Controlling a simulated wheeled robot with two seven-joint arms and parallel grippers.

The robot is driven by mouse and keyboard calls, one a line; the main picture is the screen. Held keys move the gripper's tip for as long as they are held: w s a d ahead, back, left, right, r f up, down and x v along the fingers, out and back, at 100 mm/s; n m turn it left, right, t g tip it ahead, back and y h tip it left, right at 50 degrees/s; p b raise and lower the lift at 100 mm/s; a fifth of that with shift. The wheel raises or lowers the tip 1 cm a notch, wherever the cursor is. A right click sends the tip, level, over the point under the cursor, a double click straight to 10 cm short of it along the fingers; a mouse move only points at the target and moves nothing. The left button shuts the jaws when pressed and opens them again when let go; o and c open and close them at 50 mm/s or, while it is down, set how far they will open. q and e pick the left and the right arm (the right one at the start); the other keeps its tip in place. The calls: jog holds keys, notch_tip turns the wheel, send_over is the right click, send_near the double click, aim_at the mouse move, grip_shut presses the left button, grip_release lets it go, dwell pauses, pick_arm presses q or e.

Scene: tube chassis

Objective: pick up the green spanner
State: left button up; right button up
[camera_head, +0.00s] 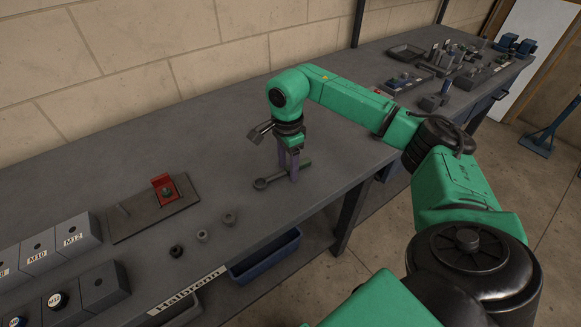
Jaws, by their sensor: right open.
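The spanner (264,183) lies on the grey workbench (330,205), near its front edge. Its ring end looks dark grey, and its handle shows a dull green tint running up to the right. My right gripper (290,177) points down over the spanner's handle with its purplish fingers at the handle's sides. The jaws are open, and part of the handle is hidden behind the fingers. Whether the fingertips touch the spanner or the bench I cannot tell. My left gripper is not in view.
Several small nuts (202,236) sit left of the spanner. A blue bin (265,258) hangs below the front edge. Trays with parts (405,52) are at the far right end.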

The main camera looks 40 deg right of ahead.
grip_shut()
dwell(1.4)
